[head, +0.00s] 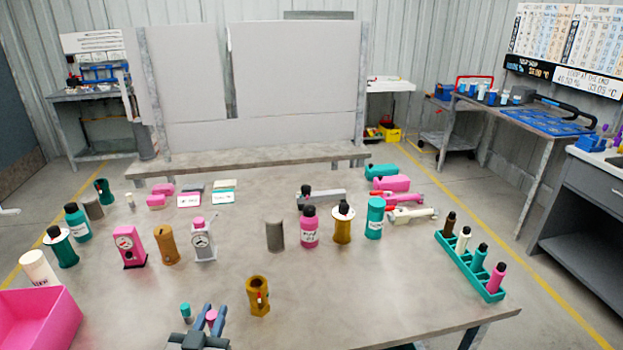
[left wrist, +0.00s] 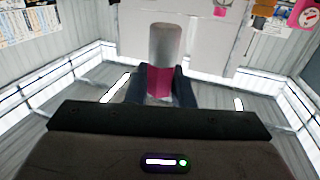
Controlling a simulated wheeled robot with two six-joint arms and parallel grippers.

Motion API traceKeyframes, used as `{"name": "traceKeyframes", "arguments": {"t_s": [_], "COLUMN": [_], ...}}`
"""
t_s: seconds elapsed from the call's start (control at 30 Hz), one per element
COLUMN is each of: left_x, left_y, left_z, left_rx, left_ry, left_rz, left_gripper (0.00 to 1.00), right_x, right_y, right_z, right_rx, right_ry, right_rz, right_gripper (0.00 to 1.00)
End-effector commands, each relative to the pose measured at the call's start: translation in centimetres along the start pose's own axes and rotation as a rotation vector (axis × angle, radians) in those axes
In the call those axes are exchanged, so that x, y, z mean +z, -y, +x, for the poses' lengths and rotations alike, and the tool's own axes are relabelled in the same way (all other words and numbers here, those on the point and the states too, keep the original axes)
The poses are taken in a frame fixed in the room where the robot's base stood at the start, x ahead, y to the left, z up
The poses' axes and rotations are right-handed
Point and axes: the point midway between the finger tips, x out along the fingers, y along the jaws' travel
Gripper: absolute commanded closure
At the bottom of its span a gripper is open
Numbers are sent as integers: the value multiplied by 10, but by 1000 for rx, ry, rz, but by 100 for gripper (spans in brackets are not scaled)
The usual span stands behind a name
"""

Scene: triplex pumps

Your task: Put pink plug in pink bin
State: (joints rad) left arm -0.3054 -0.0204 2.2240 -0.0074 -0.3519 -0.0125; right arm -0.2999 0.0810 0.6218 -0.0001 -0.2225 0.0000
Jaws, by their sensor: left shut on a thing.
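My left gripper (head: 210,314) is at the bottom of the head view, shut on a pink plug (head: 211,316). In the left wrist view the plug (left wrist: 158,82) stands between the two dark fingers, with a pink part at the fingers and a grey cylindrical part beyond. The fingers hide part of it. The pink bin (head: 40,312) is at the lower left of the head view, cut off by the frame edge. The gripper is to the right of the bin, apart from it. My right gripper is not in view.
A teal-topped piece (head: 186,311) is just left of the gripper. A brown-yellow cylinder (head: 258,295) stands to its right. Several bottles and pump parts stand farther back on the table (head: 350,290). A green rack (head: 463,262) with upright pieces is at the right.

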Motion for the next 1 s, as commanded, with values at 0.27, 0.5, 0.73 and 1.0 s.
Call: {"name": "traceKeyframes", "arguments": {"t_s": [0.27, 0.5, 0.73, 1.0], "left_x": [7, 7, 4, -3], "left_y": [-28, -32, -19, 6], "left_z": [-35, -44, -22, 7], "left_rx": [11, 8, 17, -6], "left_ry": [1, -4, -3, -4], "left_rz": [-7, 1, 9, 4], "left_gripper": [100, 100, 100, 100], "right_x": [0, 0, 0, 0], "right_y": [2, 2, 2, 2], "right_z": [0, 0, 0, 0], "right_rx": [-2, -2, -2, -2], "right_ry": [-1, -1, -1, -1], "right_rz": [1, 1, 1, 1], "right_gripper": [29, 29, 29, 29]}}
